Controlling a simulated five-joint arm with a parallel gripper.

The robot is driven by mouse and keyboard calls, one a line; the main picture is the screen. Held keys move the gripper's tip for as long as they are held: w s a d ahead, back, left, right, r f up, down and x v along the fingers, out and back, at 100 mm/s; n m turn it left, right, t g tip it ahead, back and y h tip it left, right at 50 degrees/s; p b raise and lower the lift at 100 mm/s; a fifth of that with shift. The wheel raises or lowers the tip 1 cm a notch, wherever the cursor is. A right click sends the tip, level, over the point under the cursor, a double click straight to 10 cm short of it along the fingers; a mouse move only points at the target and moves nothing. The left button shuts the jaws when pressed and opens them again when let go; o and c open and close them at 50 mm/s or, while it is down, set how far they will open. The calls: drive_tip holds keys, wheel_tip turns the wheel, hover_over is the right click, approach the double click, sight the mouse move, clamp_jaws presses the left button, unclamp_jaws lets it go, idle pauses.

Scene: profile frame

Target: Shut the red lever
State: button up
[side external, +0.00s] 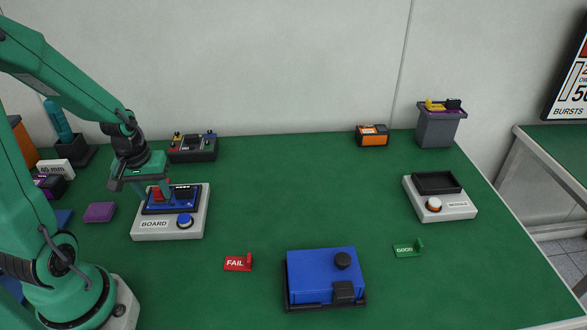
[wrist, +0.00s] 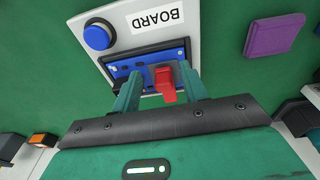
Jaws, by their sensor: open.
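The red lever (wrist: 165,84) stands on the blue circuit board in the wrist view, between the two fingers of my gripper (wrist: 160,88). In the side external view the red lever (side external: 157,194) shows only partly behind my gripper (side external: 157,188). My gripper is open, with one finger on each side of the lever; I cannot tell whether either finger touches it. The blue board (side external: 183,204) sits in a white fixture (side external: 150,228) labelled BOARD. Whether the lever is raised or down is not clear.
A blue button (side external: 184,220) is on the fixture's front right. A purple block (side external: 100,212) lies to its left, and a dark device (side external: 193,148) stands behind it. A red FAIL tag (side external: 238,263) and a blue box (side external: 310,275) lie in front. The table's middle is clear.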

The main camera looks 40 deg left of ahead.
wheel_tip(320, 180, up, 7)
drive_tip(key=s, duration=0.1)
drive_tip(key=shift+d, duration=0.3)
idle(0.4)
drive_tip(key=shift+w+r, duration=0.1)
drive_tip(key=shift+r, duration=0.1)
drive_tip(key=c, duration=0.7)
drive_tip(key=shift+w+a+r, duration=0.15)
drive_tip(key=shift+r, duration=0.1)
clamp_jaws()
wheel_tip(320, 180, up, 8)
drive_tip(key=w+a+g+h, duration=0.1)
drive_tip(key=w+a+g, duration=0.1)
drive_tip(key=shift+w+a, duration=0.2)
drive_tip(key=shift+w, duration=0.15)
